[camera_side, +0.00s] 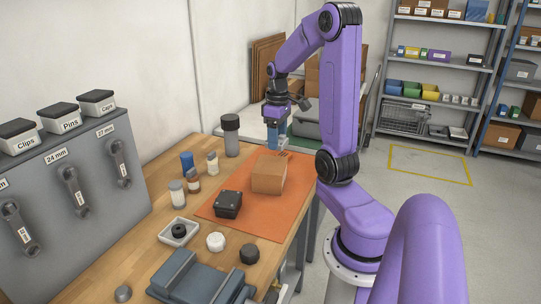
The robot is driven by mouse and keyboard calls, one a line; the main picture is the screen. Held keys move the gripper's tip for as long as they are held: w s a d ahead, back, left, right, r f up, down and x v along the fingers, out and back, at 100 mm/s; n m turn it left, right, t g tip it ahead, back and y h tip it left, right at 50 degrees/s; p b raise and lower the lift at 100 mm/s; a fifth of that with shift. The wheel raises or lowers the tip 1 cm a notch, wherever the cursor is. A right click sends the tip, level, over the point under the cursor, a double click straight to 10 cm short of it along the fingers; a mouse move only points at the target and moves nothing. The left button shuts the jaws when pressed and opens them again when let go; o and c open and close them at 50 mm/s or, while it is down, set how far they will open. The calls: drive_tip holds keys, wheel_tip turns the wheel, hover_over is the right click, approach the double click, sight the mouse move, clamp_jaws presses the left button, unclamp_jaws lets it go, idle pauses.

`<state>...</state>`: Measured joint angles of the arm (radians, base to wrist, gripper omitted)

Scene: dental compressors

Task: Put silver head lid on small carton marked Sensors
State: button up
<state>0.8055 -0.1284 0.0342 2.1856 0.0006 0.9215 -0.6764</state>
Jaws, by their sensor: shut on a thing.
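My gripper (276,145) is above the far end of the orange mat, behind the brown carton. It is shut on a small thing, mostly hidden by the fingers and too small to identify. The brown carton (269,175) sits closed on the mat; I can read no Sensors marking on it. A small grey round piece (123,293) lies at the near left of the bench; I cannot tell whether it is the silver head lid. A small orange-red piece (284,154) shows just below and right of the gripper.
The orange mat (262,222) also bears a black box (228,204). Left of it stand several bottles and a tall grey cylinder (231,136). A white tray (179,232), a white cap (215,242), a black cap (249,254) and a grey vise-like block (200,280) are nearer.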

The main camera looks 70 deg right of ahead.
hover_over(270, 164)
drive_tip(key=f, duration=0.5)
drive_tip(key=shift+s+a+f, duration=0.15)
drive_tip(key=shift+s+f, duration=0.1)
drive_tip(key=shift+f, duration=0.05)
drive_tip(key=shift+w+f, duration=0.1)
drive_tip(key=shift+f, duration=1.55)
drive_tip(key=shift+f, duration=0.1)
drive_tip(key=o, duration=1.2)
drive_tip(key=shift+c, duration=0.2)
